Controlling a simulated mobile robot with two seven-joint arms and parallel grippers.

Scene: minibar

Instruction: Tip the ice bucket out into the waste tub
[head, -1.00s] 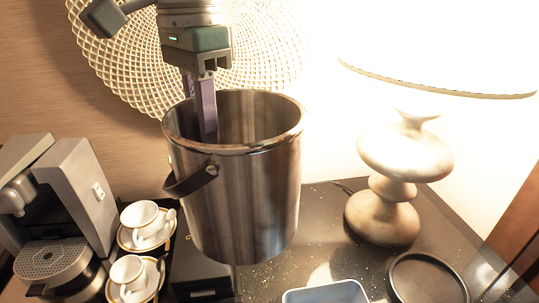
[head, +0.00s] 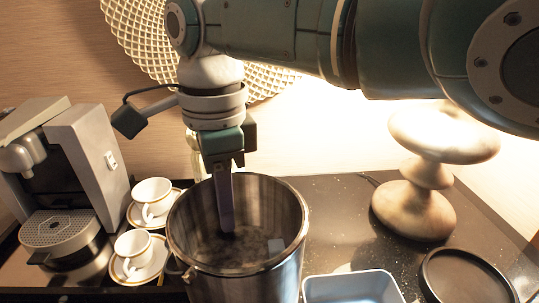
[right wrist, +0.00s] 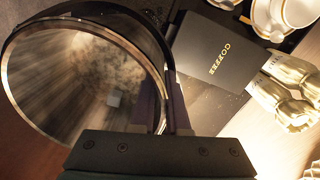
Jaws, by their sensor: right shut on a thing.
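The ice bucket (head: 288,262) is a brushed steel pail with a wide open rim, low in the middle of the head view, its lower part cut off by the frame. My right gripper (head: 224,198) is shut on the bucket's far wall, with one finger inside it. The right wrist view shows the bucket (right wrist: 35,85) at the left beside the fingers (right wrist: 168,112). A small greyish cube (head: 276,245) lies inside. The waste tub (head: 352,288) appears to be the light blue open tub at the bottom edge, just right of the bucket. My left gripper is out of view.
A coffee machine (head: 85,185) and two white cups (head: 152,192) on saucers stand at the left. A stone-like lamp base (head: 415,205) and a round black tray (head: 465,278) are at the right. A black coffee box (right wrist: 215,60) lies near the bucket in the wrist view.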

